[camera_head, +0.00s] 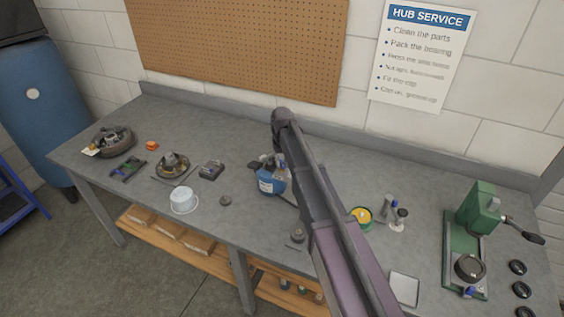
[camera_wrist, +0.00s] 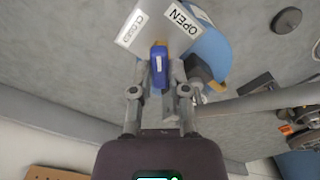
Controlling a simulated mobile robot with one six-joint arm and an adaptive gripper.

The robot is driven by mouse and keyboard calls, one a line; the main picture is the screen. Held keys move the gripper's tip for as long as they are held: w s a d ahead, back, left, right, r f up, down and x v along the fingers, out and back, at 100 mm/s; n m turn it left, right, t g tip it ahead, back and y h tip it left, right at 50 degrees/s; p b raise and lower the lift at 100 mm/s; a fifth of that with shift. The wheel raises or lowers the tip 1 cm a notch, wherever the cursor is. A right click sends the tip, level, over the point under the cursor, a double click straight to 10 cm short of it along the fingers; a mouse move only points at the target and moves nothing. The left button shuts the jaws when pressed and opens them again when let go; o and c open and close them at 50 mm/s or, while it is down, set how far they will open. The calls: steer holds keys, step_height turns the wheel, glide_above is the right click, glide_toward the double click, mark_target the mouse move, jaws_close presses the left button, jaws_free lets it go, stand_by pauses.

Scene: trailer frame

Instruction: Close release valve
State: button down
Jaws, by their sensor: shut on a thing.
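The release valve's blue lever (camera_wrist: 159,70) shows in the wrist view, with a yellow part at its far end. A pale plate (camera_wrist: 150,38) beyond it carries a CLOSED label on the left and an OPEN label on the right. The lever lies below and between the two labels. My gripper (camera_wrist: 160,78) is shut on the lever, one finger on each side. A blue body (camera_wrist: 209,50) lies beside the plate, partly hidden by it. In the head view, the blue unit (camera_head: 268,184) stands mid-bench, and my arm hides part of it and most of my gripper.
The grey bench (camera_head: 330,188) carries a white tub (camera_head: 184,201), hub parts (camera_head: 172,164) and a yellow-topped tin (camera_head: 361,216). A green press (camera_head: 467,230) stands at the right. A wall with a pegboard (camera_head: 240,45) closes the back.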

steer(key=n, duration=0.4)
steer(key=shift+n, duration=0.3)
steer(key=n, duration=0.4)
steer(key=shift+n, duration=0.4)
steer(key=c, duration=0.6)
jaws_free()
steer(key=shift+m, duration=0.4)
